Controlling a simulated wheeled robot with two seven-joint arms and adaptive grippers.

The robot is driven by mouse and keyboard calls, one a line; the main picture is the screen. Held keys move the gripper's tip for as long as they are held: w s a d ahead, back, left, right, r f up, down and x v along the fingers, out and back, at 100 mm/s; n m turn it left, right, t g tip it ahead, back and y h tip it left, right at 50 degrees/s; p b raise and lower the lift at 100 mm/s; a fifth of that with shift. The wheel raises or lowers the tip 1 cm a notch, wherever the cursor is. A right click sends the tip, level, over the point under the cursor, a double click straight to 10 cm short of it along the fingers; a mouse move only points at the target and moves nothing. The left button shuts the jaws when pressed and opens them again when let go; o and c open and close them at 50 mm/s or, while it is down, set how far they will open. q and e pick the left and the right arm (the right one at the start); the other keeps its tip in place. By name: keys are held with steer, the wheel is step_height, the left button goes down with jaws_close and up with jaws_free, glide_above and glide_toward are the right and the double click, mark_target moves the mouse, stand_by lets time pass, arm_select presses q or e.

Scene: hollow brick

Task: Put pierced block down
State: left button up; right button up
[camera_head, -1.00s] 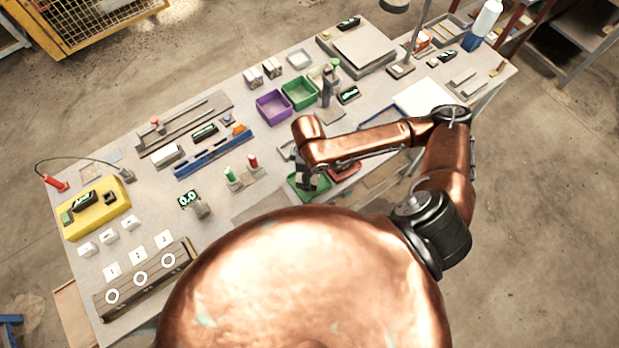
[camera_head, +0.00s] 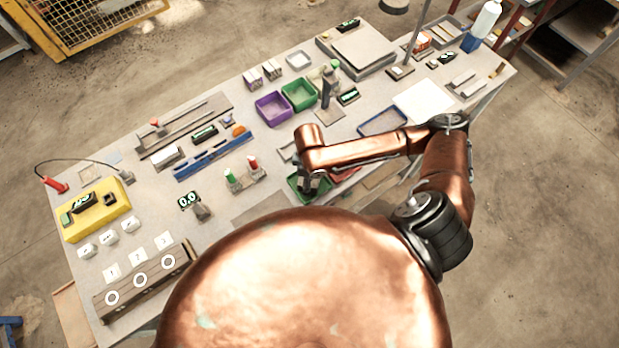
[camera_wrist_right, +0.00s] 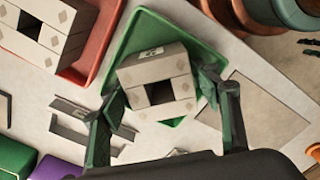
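The pierced block (camera_wrist_right: 160,82), pale grey with a dark square hole and small diamond marks, is between the fingers of my right gripper (camera_wrist_right: 162,98) in the right wrist view. The fingers press close on its two sides. It is over a green tray (camera_wrist_right: 135,38); I cannot tell whether it touches the tray floor. In the head view my right gripper (camera_head: 308,188) points down at the green tray (camera_head: 293,184), and the block is hidden there. My left gripper is not in view.
A second pierced block (camera_wrist_right: 45,28) sits in the red tray (camera_wrist_right: 98,52) beside the green one. A purple bin (camera_head: 272,108) and a green bin (camera_head: 299,94) stand farther back. A blue rail (camera_head: 212,158) and a yellow box (camera_head: 92,210) lie to the left.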

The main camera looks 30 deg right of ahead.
steer(key=shift+o, duration=1)
steer(key=shift+r, duration=0.1)
step_height(320, 180, up, 12)
steer(key=shift+p, duration=0.4)
